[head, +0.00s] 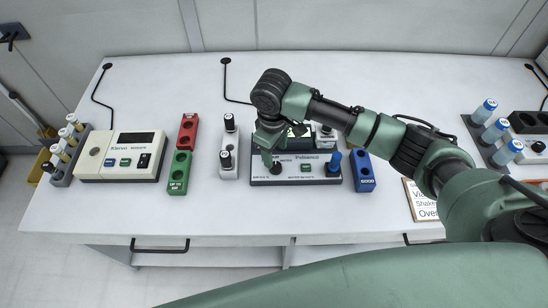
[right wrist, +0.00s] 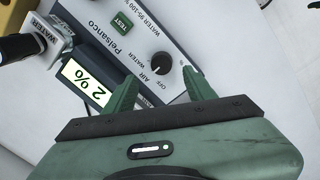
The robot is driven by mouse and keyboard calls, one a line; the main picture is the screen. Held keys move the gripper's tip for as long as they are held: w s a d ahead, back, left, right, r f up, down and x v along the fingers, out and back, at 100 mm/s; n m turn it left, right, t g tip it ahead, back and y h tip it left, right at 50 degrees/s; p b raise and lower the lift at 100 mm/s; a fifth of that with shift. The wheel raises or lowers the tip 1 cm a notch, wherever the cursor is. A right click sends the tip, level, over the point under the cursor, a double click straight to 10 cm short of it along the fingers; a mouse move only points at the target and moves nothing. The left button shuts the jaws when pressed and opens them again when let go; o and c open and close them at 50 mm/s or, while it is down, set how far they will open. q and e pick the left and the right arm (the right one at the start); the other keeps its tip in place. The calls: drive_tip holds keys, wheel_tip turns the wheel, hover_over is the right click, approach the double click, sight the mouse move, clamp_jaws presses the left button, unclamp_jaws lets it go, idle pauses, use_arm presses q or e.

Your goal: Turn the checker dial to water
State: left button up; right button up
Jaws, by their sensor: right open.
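The checker's display (right wrist: 86,83) reads 2 %. My right gripper (head: 268,156) is open above the dial; in the right wrist view its two fingers (right wrist: 161,88) point toward the dial from either side, with no clear contact. My left gripper is not in view.
A blue GOOD rack (head: 364,184) stands right of the checker. A Karvo unit (head: 119,156) is further left. Blue-capped bottles (head: 496,130) stand far right.

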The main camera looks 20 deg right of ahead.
sight(276, 166)
drive_tip(key=f, duration=0.4)
drive_tip(key=shift+s+p, duration=0.3)
drive_tip(key=shift+p, duration=0.05)
drive_tip(key=shift+w+f, duration=0.15)
drive_tip(key=shift+f, duration=0.4)
drive_tip(key=shift+w+f, duration=0.15)
drive_tip(key=shift+f, duration=0.35)
drive_tip(key=shift+d+f, duration=0.1)
drive_tip(key=shift+f, duration=0.15)
drive_tip(key=shift+s, duration=0.1)
clamp_jaws()
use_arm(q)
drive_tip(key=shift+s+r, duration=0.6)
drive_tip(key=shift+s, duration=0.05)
